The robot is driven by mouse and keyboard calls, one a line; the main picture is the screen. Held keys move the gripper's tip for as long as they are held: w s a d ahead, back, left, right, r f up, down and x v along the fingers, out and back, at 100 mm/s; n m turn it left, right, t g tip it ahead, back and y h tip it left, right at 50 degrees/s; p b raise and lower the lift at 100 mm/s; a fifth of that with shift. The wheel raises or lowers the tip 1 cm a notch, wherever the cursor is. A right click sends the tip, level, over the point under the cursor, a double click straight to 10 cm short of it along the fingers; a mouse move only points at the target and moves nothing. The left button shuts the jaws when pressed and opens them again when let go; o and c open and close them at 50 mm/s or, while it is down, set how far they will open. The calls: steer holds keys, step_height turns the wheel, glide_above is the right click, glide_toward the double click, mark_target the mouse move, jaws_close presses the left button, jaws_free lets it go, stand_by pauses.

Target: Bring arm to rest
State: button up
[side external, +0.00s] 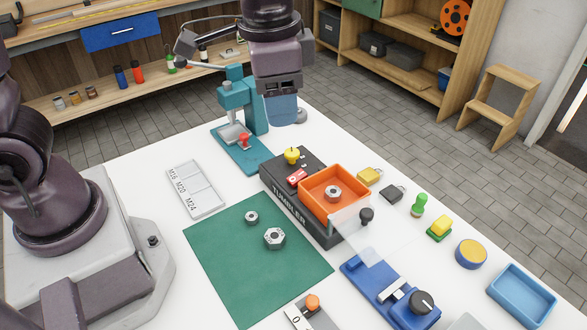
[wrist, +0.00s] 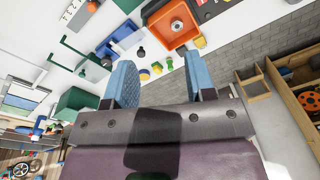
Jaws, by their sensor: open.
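My gripper (side external: 282,108) is raised over the back of the white bench, to the right of the teal press (side external: 240,95) and behind the black tumbler unit (side external: 290,205). Its blue fingers overlap from the side; the wrist view shows them (wrist: 163,80) apart with nothing between them. The gripper is open and empty. In the side view, an orange tray (side external: 350,213) sits on the tumbler with a metal nut (side external: 333,193) in it. It also shows in the wrist view (wrist: 183,43). Two more nuts, one small (side external: 252,217) and one larger (side external: 274,238), lie on the green mat.
A labelled grey tray (side external: 195,188) lies left of the tumbler. A clear sheet (side external: 368,235), a blue fixture (side external: 385,293), small coloured items and a blue bin (side external: 521,294) fill the right side. The green mat (side external: 225,275) has bare room. Shelving (side external: 405,70) stands behind.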

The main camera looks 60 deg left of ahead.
steer(key=s+a+r+n+t, duration=0.4)
steer(key=s+a+r+n, duration=0.1)
steer(key=s+a, duration=0.5)
steer(key=shift+s+r, duration=0.6)
steer(key=shift+s, duration=0.3)
